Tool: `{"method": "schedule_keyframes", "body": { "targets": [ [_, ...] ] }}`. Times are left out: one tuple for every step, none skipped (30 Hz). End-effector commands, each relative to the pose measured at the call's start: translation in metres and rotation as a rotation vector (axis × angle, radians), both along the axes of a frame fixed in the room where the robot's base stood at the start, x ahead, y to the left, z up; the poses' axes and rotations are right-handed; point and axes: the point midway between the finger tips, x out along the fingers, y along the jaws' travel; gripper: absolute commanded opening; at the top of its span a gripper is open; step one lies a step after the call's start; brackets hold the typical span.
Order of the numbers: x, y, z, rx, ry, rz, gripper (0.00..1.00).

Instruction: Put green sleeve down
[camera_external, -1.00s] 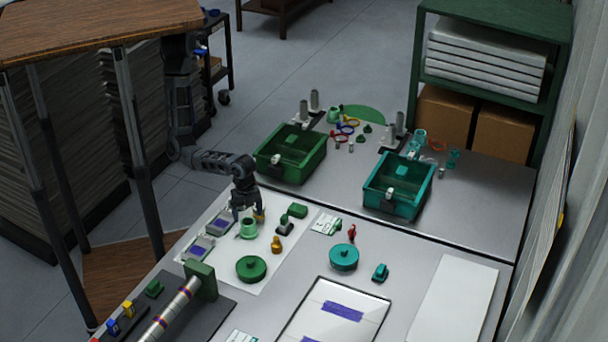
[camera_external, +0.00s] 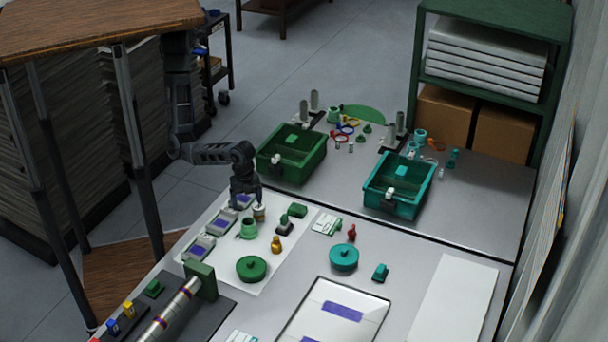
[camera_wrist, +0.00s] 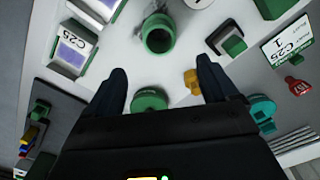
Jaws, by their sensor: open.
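The green sleeve (camera_external: 248,230) stands on the white mat (camera_external: 222,270), apart from the things around it. In the wrist view the sleeve (camera_wrist: 158,35) shows its round open mouth, beyond my fingertips and between their lines. My gripper (camera_external: 246,202) is just behind and above the sleeve in the outside view. The exact height of the fingertips above the mat is hard to tell.
Labelled pads (camera_external: 203,247) lie left of the sleeve. A small brown and white cylinder (camera_external: 259,213) stands close to my gripper. A yellow piece (camera_external: 276,244), a green lid (camera_external: 251,268) and a green block (camera_external: 298,210) are nearby. Green (camera_external: 290,172) and teal (camera_external: 385,200) bins stand behind.

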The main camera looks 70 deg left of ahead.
Motion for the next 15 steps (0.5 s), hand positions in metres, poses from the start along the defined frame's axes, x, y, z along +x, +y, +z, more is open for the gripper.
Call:
{"method": "schedule_keyframes", "body": {
  "targets": [
    [-0.001, -0.002, 0.003, -0.005, 0.000, 0.000, 0.87],
    [0.000, -0.003, 0.005, -0.007, -0.001, -0.001, 0.87],
    [0.000, -0.003, 0.008, -0.010, -0.001, 0.001, 0.87],
    [0.000, -0.004, 0.011, -0.011, -0.002, 0.000, 0.87],
    [0.000, -0.004, 0.013, -0.012, -0.001, 0.001, 0.87],
    [0.000, -0.004, 0.016, -0.012, -0.002, 0.001, 0.87],
    [-0.001, -0.005, 0.018, -0.012, 0.000, 0.001, 0.87],
    [-0.001, -0.004, 0.020, -0.011, 0.000, 0.000, 0.87],
    [-0.002, -0.003, 0.022, -0.008, 0.001, 0.000, 0.87],
    [-0.002, -0.002, 0.023, -0.005, 0.003, 0.000, 0.87],
    [-0.004, -0.001, 0.025, -0.003, 0.006, -0.001, 0.87],
    [-0.002, -0.001, 0.029, -0.002, 0.004, 0.000, 0.87],
    [-0.002, -0.001, 0.032, -0.002, 0.003, 0.000, 0.87],
    [-0.002, -0.001, 0.035, -0.003, 0.003, -0.001, 0.87],
    [-0.001, -0.001, 0.038, -0.002, 0.003, 0.000, 0.87]
  ]
}}
